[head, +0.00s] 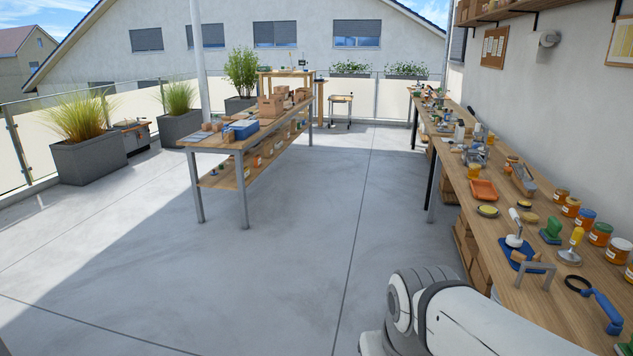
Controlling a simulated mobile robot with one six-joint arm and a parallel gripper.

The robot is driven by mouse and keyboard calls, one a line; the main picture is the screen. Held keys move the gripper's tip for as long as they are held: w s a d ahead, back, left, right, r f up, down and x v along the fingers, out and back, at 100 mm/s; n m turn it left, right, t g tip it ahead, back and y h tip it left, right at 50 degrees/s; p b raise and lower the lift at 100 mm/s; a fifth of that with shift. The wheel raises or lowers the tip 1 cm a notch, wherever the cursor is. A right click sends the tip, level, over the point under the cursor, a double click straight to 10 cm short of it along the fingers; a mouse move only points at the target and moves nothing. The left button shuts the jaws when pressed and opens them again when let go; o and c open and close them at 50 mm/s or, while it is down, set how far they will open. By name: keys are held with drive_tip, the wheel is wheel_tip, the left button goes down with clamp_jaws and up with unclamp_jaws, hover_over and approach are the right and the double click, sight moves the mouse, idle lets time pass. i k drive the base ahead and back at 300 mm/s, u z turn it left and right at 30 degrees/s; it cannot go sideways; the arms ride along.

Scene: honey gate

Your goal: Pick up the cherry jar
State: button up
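A row of honey-coloured jars stands along the wall side of the right workbench (515,248). More small jars stand on the lower shelf of the middle table.
The middle table (200,142) carries a blue bin (240,129) and cardboard boxes. The concrete floor between is clear. Planters line the left railing.

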sight(473, 171)
drive_tip(key=z, duration=0.25)
drive_tip(key=i, duration=1.6)
drive_tip(key=z, duration=0.5)
drive_tip(key=i, duration=1.6)
drive_tip(key=z, duration=0.4)
drive_tip(key=i, duration=1.25)
drive_tip(key=z, duration=0.15)
